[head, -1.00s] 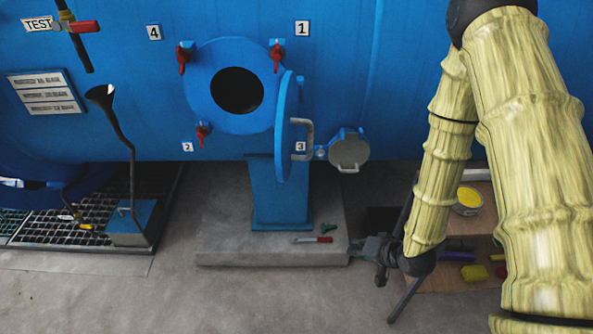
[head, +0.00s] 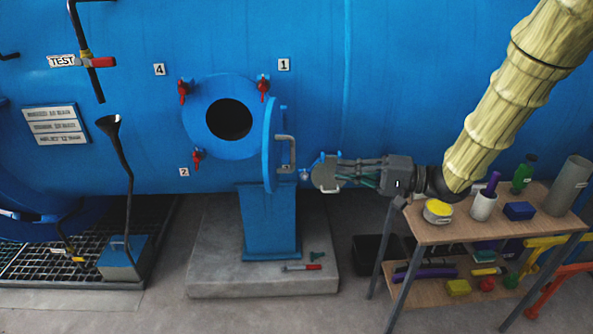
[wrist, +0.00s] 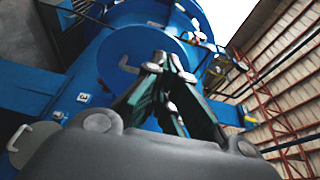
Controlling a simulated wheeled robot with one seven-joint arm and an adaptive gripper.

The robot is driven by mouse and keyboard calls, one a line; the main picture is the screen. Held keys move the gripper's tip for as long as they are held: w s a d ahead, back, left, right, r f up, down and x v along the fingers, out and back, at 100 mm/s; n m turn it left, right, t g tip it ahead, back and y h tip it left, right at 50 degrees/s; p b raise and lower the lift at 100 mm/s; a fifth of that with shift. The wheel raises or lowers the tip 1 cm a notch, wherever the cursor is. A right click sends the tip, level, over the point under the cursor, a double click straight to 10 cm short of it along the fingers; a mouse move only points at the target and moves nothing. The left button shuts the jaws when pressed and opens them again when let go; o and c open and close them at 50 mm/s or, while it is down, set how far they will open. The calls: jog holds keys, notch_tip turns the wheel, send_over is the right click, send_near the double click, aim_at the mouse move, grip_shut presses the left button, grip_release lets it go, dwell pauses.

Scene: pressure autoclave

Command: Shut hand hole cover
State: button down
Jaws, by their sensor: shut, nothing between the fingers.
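The blue round cover (head: 269,150) stands open, swung out from the round hand hole (head: 228,119) and seen nearly edge-on. Its grey bar handle (head: 291,153) faces right. The hole is dark and uncovered, in a blue flange with red-handled clamps around it. My gripper (head: 342,173) is shut and empty, pointing left, to the right of the handle and apart from it in the picture. It overlaps a small grey disc (head: 323,175). In the wrist view my closed fingers (wrist: 165,62) point towards the blue cover (wrist: 138,52), whose handle (wrist: 130,62) shows left of the fingertips.
A wooden table (head: 470,228) with cups and a tin stands at right, beneath my arm. A black funnel pipe (head: 124,170) is at left.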

aim_at(271, 162)
jog(key=p+x, duration=0.1)
jog(key=x, duration=1.4)
jog(key=shift+s+f+p, duration=0.1)
jog(key=shift+f+p, duration=0.15)
jog(key=shift+p, duration=0.1)
jog(key=shift+a, duration=0.35)
jog(key=shift+d, duration=0.1)
